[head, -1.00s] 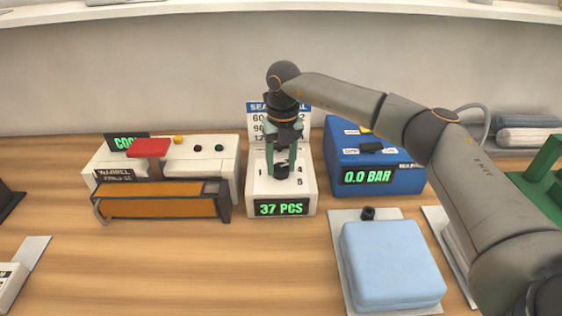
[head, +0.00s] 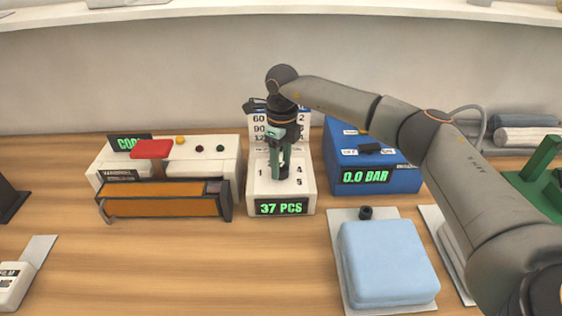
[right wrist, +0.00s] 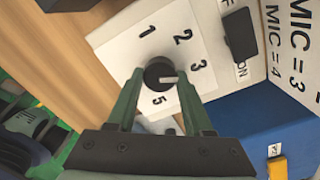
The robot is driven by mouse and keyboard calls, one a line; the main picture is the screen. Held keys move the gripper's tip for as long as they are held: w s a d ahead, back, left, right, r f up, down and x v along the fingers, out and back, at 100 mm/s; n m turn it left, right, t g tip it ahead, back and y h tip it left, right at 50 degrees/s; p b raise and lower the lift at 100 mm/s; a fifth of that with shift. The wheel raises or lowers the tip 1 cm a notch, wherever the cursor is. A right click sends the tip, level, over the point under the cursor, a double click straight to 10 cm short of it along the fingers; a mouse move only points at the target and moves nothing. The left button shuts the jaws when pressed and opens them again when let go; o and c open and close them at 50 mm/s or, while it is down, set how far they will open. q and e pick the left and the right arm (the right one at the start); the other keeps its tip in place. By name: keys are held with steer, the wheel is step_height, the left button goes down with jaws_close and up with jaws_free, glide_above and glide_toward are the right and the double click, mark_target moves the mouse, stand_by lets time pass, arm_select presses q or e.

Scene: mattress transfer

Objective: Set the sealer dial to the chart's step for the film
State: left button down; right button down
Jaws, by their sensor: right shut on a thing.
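The white dial box (head: 254,187) with a green "37 PCS" display stands at the middle of the table. Its dark round dial (right wrist: 160,72) has numbers around it; 1, 2, 3 and 5 show in the right wrist view, and 4 is hidden there. The dial's pale mark points right, a little below 3. My right gripper (right wrist: 158,82) is shut on the dial, one green finger on each side. The chart (head: 258,118) stands behind, partly hidden by my gripper; "MIC = 3" and "MIC = 4" show in the right wrist view (right wrist: 296,40). My left gripper is not in view.
A white machine (head: 228,155) with a red lever and orange front bar stands at left. A blue box (head: 400,180) reading "0.0 BAR" is close at right. A light blue pad (head: 388,262) lies at front right. A box labelled "FILM" (head: 10,285) is at lower left. Front middle is clear.

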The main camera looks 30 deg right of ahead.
mark_target(282, 166)
steer(key=shift+r+n, duration=0.1)
steer(key=shift+n, duration=0.3)
steer(key=shift+c, duration=1.5)
jaws_free()
step_height(282, 166, up, 12)
steer(key=shift+d+r, duration=0.15)
steer(key=shift+r, duration=0.05)
